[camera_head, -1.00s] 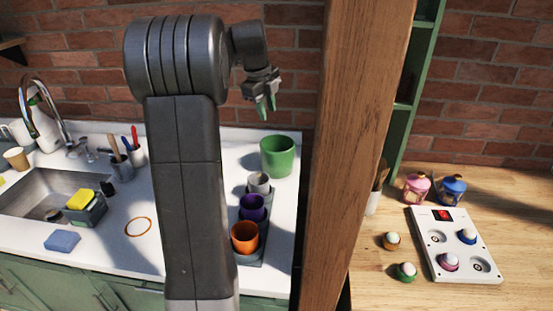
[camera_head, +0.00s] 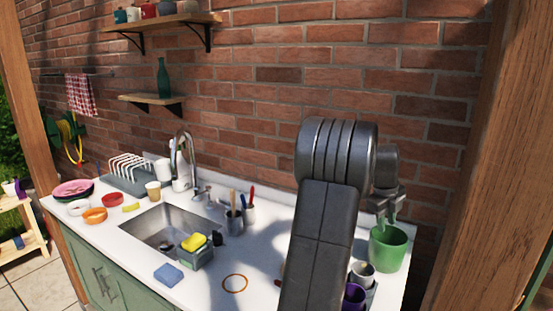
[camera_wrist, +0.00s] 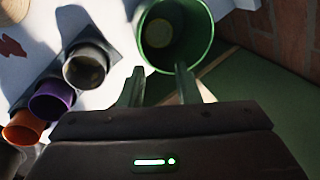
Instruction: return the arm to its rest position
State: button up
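My arm (camera_head: 320,220) stands raised in the right half of the head view, folded at a ribbed joint. My gripper (camera_head: 386,216) hangs from its end, pointing down in front of the brick wall, over the rim of a green pot in the picture. In the wrist view my gripper (camera_wrist: 160,82) shows two greenish fingers apart with nothing between them. The green pot (camera_head: 388,250) lies just beyond the fingertips in the wrist view (camera_wrist: 203,48). I cannot tell the exact gap between fingers and pot.
An orange cup (camera_wrist: 24,128) shows in the wrist view. A sink (camera_head: 160,228) is left. A wooden post (camera_head: 500,150) rises close on the right.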

jog(key=shift+w+d+f+p, duration=0.35)
jog(key=shift+d+p, duration=0.2)
jog(key=shift+p, duration=0.85)
jog(key=shift+s, duration=0.1)
